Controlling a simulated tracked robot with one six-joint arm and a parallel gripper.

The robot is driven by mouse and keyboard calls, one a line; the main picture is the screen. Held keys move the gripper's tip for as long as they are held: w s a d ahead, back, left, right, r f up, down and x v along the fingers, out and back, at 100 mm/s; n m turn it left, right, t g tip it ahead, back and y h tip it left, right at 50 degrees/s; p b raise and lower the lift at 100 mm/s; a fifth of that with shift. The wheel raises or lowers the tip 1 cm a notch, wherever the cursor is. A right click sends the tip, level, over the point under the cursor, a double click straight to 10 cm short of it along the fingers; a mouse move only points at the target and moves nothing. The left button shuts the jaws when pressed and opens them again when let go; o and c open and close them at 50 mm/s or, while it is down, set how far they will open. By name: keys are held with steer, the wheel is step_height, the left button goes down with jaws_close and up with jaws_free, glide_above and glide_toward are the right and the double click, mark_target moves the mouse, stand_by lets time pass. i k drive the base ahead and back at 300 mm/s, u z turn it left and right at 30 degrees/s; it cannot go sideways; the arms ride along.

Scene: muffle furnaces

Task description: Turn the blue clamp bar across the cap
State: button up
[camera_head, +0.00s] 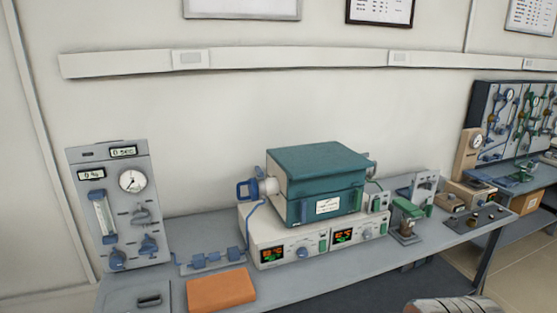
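A blue clamp bar (246,189) stands at the left end of the teal-topped muffle furnace (318,165). It looks like a blue loop or frame, upright, beside a pale round cap (269,186) on the furnace's left side. At this size I cannot tell exactly how the bar lies against the cap. A blue tube (250,221) runs down from there to the bench. My gripper is not in view.
A gauge panel (121,205) stands left of the furnace. A row of blue fittings (211,259) and an orange block (220,289) lie on the bench in front. The furnace sits on a control unit (275,243) with lit displays. A green-topped device (407,216) stands at right.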

mark_target(260, 173)
steer(key=u, duration=0.1)
steer(key=i, duration=1.4)
steer(key=u, duration=0.6)
